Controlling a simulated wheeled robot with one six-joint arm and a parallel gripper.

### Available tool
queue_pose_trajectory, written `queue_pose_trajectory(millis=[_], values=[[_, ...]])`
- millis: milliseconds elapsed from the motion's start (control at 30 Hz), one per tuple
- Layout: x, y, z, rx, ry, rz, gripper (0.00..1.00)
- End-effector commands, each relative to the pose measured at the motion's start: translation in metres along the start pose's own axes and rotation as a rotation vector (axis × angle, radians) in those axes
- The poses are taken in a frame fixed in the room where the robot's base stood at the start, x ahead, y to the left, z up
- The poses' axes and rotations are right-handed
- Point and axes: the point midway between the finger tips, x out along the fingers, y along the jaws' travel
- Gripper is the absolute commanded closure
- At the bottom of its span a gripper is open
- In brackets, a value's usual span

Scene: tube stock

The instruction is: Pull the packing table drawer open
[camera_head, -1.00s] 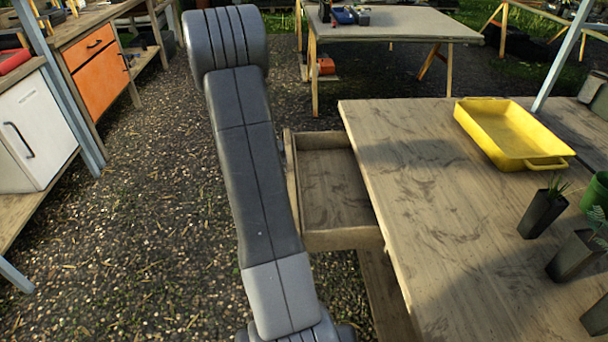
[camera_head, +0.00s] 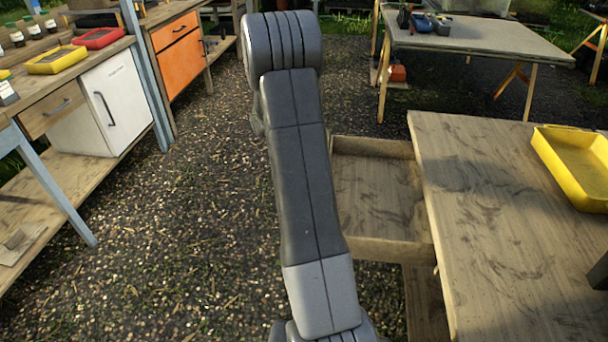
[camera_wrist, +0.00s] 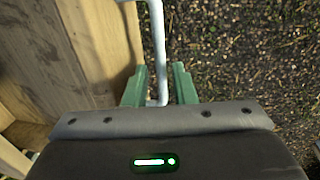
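The packing table drawer (camera_head: 385,247) stands well out from the left side of the wooden packing table (camera_head: 480,200) in the head view. Its inside is bare, and its front is hidden behind my arm. In the wrist view, the wooden drawer (camera_wrist: 105,45) is at the upper left, with a pale bar handle (camera_wrist: 158,45) along its outer side. My gripper (camera_wrist: 160,76) has its two green fingers on either side of the handle. Small gaps show between fingers and bar, so it looks open around the handle. My gripper is hidden in the head view.
A yellow tray (camera_head: 570,165) sits on the packing table. Gravel floor (camera_head: 190,240) lies open to the left. A workbench with a white cabinet (camera_head: 115,105) and an orange cabinet (camera_head: 180,60) stands at the left. Another table (camera_head: 470,38) is behind.

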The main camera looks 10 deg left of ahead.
Motion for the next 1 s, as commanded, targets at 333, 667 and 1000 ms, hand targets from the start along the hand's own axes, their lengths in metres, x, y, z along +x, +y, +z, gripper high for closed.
queue_pose_trajectory(millis=[333,667,1000], values=[[-0.001,0.0,0.001,0.0,-0.001,0.0,0.67],[-0.055,0.0,-0.001,0.001,0.003,-0.002,0.67],[-0.122,0.0,0.0,0.0,0.001,-0.001,0.67]])
